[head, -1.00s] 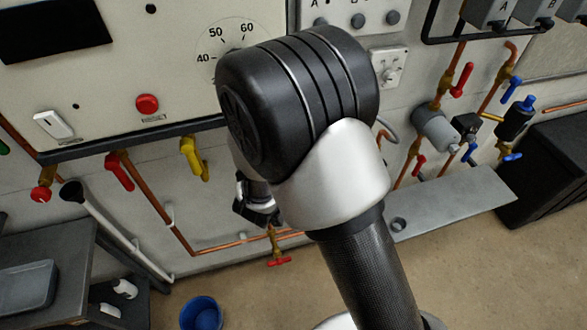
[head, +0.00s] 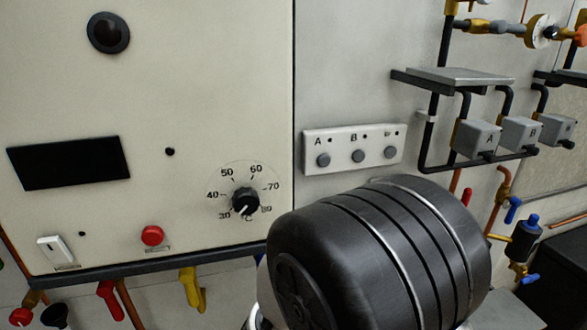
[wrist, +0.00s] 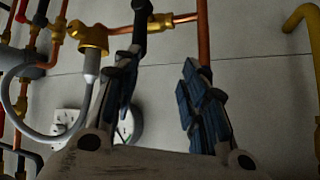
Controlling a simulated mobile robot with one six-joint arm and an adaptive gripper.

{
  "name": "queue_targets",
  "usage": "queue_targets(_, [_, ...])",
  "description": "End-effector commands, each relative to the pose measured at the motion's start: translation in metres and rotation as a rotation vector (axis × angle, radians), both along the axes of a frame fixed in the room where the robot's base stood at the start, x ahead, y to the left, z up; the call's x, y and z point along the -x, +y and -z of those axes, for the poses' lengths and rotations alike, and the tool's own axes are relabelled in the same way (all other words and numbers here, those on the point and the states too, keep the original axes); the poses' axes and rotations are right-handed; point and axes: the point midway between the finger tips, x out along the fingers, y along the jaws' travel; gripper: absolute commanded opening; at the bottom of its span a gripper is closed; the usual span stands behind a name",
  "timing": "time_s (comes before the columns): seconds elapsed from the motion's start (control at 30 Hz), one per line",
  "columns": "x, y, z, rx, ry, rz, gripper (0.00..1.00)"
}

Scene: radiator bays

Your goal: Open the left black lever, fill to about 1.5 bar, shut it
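In the wrist view a black lever (wrist: 140,14) sits at the top on a brass valve (wrist: 158,23) in a copper pipe. I cannot tell from this view alone if it is the left one. My gripper (wrist: 160,80) is open and empty, its blue-padded fingers apart below the valve. The left finger is nearly in line under the lever, with no visible contact. A round white gauge (wrist: 136,122) is partly hidden behind the left finger, and its reading cannot be made out. My arm hides the gripper in the head view.
A brass fitting (wrist: 90,38) with a grey hose (wrist: 30,130) is left of my gripper; a yellow pipe (wrist: 297,17) is at right. The head view shows a boiler panel (head: 150,100), yellow lever (head: 193,288), red lever (head: 110,298) and grey boxes (head: 477,138).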

Motion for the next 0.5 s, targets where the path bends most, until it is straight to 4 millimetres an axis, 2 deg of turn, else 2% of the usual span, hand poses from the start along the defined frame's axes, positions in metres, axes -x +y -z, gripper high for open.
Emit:
queue_targets(0.03, [0.0, -0.001, -0.015, -0.055, 0.002, -0.031, 0.4])
queue_targets(0.13, [0.012, 0.0, -0.043, -0.135, 0.036, -0.12, 0.4])
queue_targets(0.27, [0.043, -0.012, -0.074, -0.177, 0.086, -0.228, 0.4])
queue_targets(0.4, [0.092, -0.039, -0.094, -0.16, 0.155, -0.31, 0.4])
queue_targets(0.5, [0.134, -0.067, -0.098, -0.111, 0.215, -0.339, 0.4])
